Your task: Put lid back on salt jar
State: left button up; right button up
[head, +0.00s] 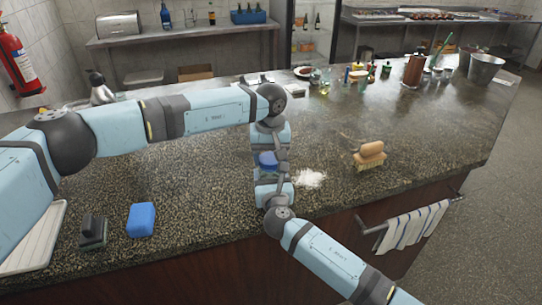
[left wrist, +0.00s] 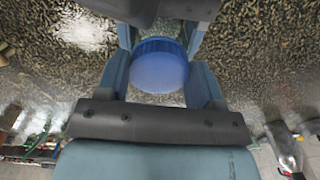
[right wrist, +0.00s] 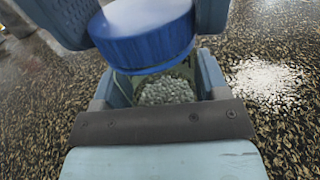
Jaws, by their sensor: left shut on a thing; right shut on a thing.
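The blue lid (head: 267,160) is between the fingers of my left gripper (head: 268,158), which is shut on it. In the left wrist view the round blue lid (left wrist: 160,70) fills the gap between the fingers. My right gripper (head: 272,176) is shut on the clear salt jar, which holds white salt and shows in the right wrist view (right wrist: 166,92). In that view the lid (right wrist: 150,46) is right at the jar's top end. The grippers hide much of the jar, and I cannot tell whether the lid touches or is seated on it.
A wooden brush (head: 369,156) stands farther right. A blue sponge (head: 141,219) and a dark block (head: 93,231) lie at the left, beside a white tray (head: 37,240). The counter between is clear.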

pick_arm(q)
jog(key=m, duration=0.5)
pick_arm(e)
jog(key=shift+f, duration=0.1)
pick_arm(q)
jog(key=o, duration=1)
jog(key=shift+c, duration=0.2)
jog(key=shift+a, duration=0.1)
jog(key=shift+r, duration=0.1)
notch_tip(320, 180, up, 12)
pick_arm(e)
jog(key=o, duration=1.8)
